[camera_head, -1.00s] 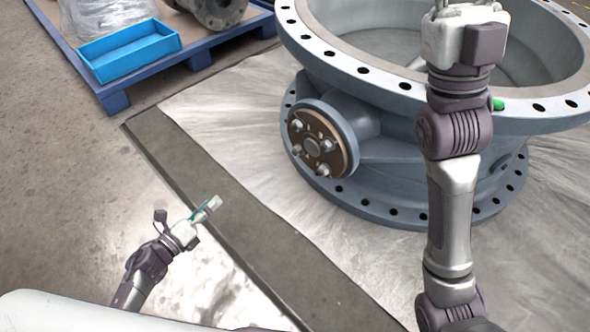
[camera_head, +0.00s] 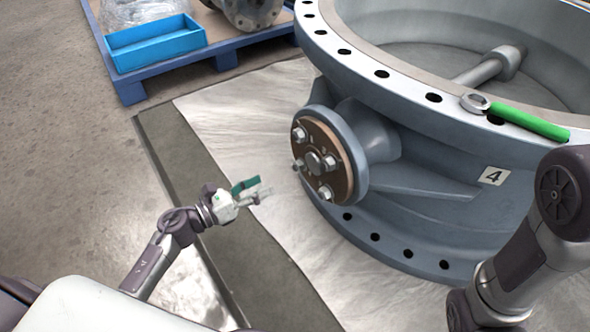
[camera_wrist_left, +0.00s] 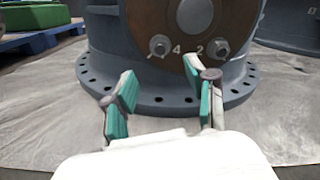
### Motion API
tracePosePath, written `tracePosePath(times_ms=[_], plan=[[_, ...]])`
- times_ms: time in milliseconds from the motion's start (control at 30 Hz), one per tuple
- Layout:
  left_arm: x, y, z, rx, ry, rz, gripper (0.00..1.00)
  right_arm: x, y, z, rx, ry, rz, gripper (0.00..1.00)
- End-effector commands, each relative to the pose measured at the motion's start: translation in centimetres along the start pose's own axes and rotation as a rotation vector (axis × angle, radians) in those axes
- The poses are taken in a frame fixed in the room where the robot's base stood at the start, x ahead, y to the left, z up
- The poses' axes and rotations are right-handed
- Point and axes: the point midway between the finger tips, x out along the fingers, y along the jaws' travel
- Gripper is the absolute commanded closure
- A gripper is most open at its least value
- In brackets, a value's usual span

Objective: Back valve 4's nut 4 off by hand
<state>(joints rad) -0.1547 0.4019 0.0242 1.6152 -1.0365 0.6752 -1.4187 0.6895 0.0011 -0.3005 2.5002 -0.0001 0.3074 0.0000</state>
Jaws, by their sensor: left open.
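Valve 4 (camera_head: 420,150) is the large grey-blue body with a "4" tag. Its round side flange (camera_head: 335,140) carries several nuts around a central shaft end. In the left wrist view, nut 4 (camera_wrist_left: 160,45) sits at the lower left of the brown flange face, beside a printed "4"; nut 2 (camera_wrist_left: 222,47) is at the lower right. My left gripper (camera_head: 258,188) is open and empty, left of and apart from the flange. In its wrist view the spread fingers (camera_wrist_left: 160,78) lie below the nuts, touching neither. My right gripper is out of view; only its arm shows at the right.
A green-handled ring wrench (camera_head: 530,121) lies on the valve's top rim. A blue bin (camera_head: 157,45) stands on a blue pallet (camera_head: 130,92) at the back left. Open floor and sheeting (camera_head: 240,110) lie between pallet and valve.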

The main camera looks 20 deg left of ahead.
Motion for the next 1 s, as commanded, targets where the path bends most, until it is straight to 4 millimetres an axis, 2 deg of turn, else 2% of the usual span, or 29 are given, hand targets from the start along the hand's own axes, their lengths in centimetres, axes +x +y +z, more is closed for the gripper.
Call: tracePosePath(times_ms=[100,300,500,667,900,933,1000], plan=[[2.8,0.1,-0.3,0.001,-0.004,-0.003,0.44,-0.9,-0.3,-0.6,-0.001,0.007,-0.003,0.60],[6.9,0.1,-0.2,0.000,-0.003,-0.001,0.44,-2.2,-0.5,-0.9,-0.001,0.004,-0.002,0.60],[9.5,0.1,-0.2,-0.002,-0.002,0.000,0.44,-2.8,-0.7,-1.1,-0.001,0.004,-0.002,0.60],[10.3,0.0,-0.1,-0.002,-0.001,0.000,0.44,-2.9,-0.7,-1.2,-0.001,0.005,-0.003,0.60],[10.3,0.0,-0.1,-0.003,0.000,0.001,0.44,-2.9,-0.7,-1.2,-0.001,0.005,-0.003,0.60],[10.3,0.0,-0.1,-0.003,0.000,0.001,0.45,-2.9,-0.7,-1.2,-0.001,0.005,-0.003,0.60],[10.3,0.0,-0.1,-0.003,0.000,0.001,0.57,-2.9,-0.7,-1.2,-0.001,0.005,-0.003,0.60]])
